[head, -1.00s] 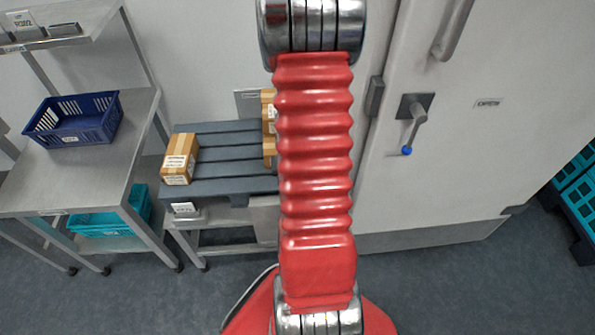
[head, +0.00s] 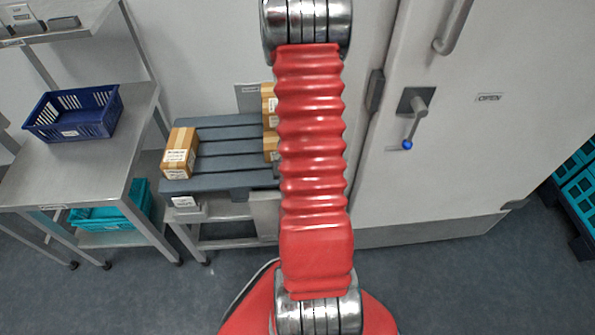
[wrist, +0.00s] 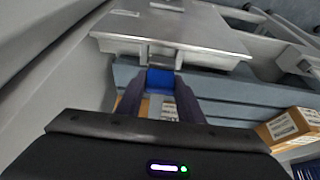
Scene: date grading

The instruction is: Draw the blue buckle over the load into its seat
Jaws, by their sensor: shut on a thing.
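The blue buckle (wrist: 160,80) shows in the wrist view between the two dark fingers of my gripper (wrist: 159,90), which is shut on it. Just beyond the buckle is a metal bracket at the edge of a grey metal plate (wrist: 170,28). In the head view my red arm hides the gripper and the buckle. The load is tan cartons on a slatted grey pallet (head: 225,180): one carton (head: 180,152) at the left, and others (head: 269,105) partly behind my arm. Whether the buckle touches its seat cannot be told.
A steel rack at the left holds a dark blue crate (head: 72,112), with a teal crate (head: 112,212) below. A pale door with a lever handle (head: 416,102) stands right of my arm. Teal crates (head: 580,185) are at the far right. Grey floor (head: 450,275) is clear in front.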

